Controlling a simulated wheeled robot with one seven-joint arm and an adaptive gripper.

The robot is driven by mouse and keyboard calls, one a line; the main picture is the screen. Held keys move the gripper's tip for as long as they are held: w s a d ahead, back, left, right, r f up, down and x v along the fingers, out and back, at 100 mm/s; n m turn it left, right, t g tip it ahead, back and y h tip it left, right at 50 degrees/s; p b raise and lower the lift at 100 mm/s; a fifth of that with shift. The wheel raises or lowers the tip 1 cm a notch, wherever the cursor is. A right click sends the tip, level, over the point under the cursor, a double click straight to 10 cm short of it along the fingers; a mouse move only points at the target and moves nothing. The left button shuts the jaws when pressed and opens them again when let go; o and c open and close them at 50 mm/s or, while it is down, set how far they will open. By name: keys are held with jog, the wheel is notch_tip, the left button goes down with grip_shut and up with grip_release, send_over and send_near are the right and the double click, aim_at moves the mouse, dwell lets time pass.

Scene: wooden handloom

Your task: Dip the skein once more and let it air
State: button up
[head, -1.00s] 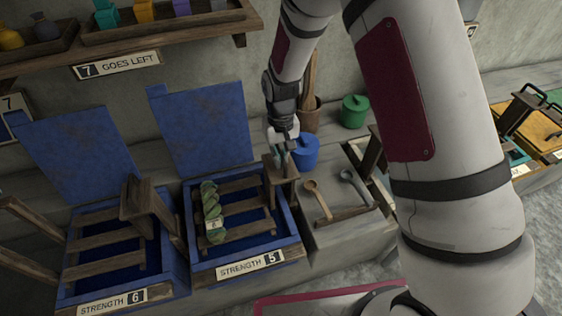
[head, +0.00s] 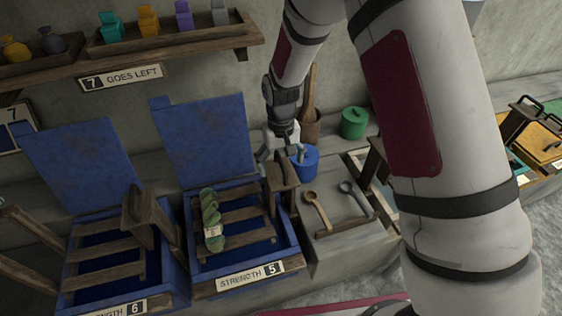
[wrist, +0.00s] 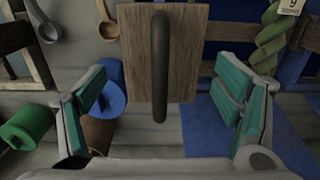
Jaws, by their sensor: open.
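The green twisted skein (head: 211,215) with a small tag lies on the wooden slatted rack (head: 240,242) in the blue vat (head: 294,238) labelled STRENGTH 5. A wooden board (head: 283,178) stands at the vat's right side. My gripper (head: 281,155) is open at the top of this board. In the wrist view the board (wrist: 135,50) has a dark bar handle (wrist: 159,65), which lies between the spread fingers with gaps on both sides. The skein also shows in the wrist view, at the upper right (wrist: 270,40). Any liquid is hard to make out.
A second blue vat (head: 180,275), labelled STRENGTH 6, stands at left. Raised blue lids (head: 205,140) stand behind both vats. A blue pot (head: 306,163), a green pot (head: 353,122) and spoons (head: 316,208) are near my gripper. A shelf (head: 165,45) runs above left.

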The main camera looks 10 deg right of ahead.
jog(key=shift+r+p, duration=0.7)
jog(key=shift+r, duration=2.8)
jog(key=shift+d+r, duration=0.1)
jog(key=shift+r, duration=0.25)
jog(key=s+d+r+m+t+b, duration=0.1)
jog(key=s+d+r, duration=0.2)
jog(key=s+r, duration=0.3)
jog(key=s+d+r+t, duration=0.2)
jog(key=s+d+r, duration=0.15)
jog(key=r, duration=0.55)
jog(key=s+d+r+m+t+b, duration=0.1)
jog(key=s+d+r, duration=0.3)
jog(key=r, duration=0.3)
jog(key=s+d+r+t, duration=0.1)
jog(key=s+d+r, duration=0.1)
jog(key=s, duration=0.9)
jog(key=shift+d+t, duration=0.2)
jog(key=shift+t, duration=0.1)
